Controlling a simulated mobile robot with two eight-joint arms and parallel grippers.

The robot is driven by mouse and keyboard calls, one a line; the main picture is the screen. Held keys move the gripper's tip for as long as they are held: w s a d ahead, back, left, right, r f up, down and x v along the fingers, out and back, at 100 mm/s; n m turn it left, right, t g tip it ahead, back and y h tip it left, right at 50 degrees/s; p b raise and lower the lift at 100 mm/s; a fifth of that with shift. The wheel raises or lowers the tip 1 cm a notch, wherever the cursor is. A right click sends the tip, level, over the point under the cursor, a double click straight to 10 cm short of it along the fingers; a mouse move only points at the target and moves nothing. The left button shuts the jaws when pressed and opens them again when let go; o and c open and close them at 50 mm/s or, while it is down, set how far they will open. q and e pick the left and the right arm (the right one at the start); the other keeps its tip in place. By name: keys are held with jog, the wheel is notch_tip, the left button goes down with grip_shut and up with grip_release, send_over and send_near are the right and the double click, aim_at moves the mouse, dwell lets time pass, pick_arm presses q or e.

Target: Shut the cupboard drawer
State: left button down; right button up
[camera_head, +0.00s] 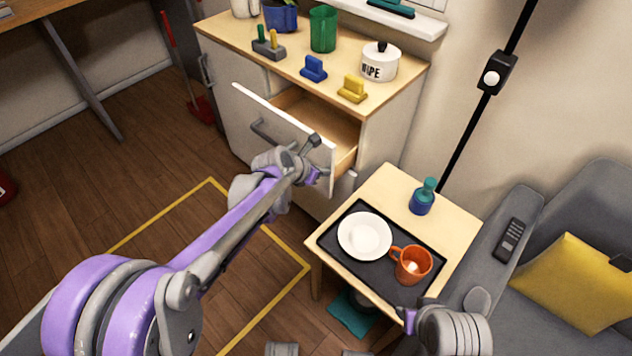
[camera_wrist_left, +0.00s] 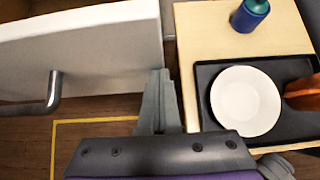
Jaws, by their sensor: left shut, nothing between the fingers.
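The cupboard drawer (camera_head: 292,128) is pulled open, its white front standing out from the cupboard (camera_head: 392,128). Its grey bar handle (camera_head: 264,134) is partly behind my left arm. My left gripper (camera_head: 308,146) is at the right part of the drawer front, shut and empty. In the left wrist view its fingers (camera_wrist_left: 160,98) are together beside the right end of the drawer front (camera_wrist_left: 90,55); I cannot tell whether they touch it. The handle (camera_wrist_left: 54,92) shows at the left there. Part of my right arm shows at the lower right in the head view; its fingers are not clear.
A side table (camera_head: 386,186) stands right of the drawer, with a black tray (camera_head: 382,276), white plate (camera_head: 364,236), orange mug (camera_head: 412,264) and blue-green bottle (camera_head: 424,198). Blocks, a green cup and a white pot (camera_head: 380,64) stand on the cupboard top. Floor in front is open.

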pick_arm(q)
jog(key=w+d, duration=0.8)
jog(key=w, duration=0.2)
jog(key=shift+w+d, duration=0.15)
jog(key=shift+w, duration=0.25)
jog(key=shift+r, duration=0.15)
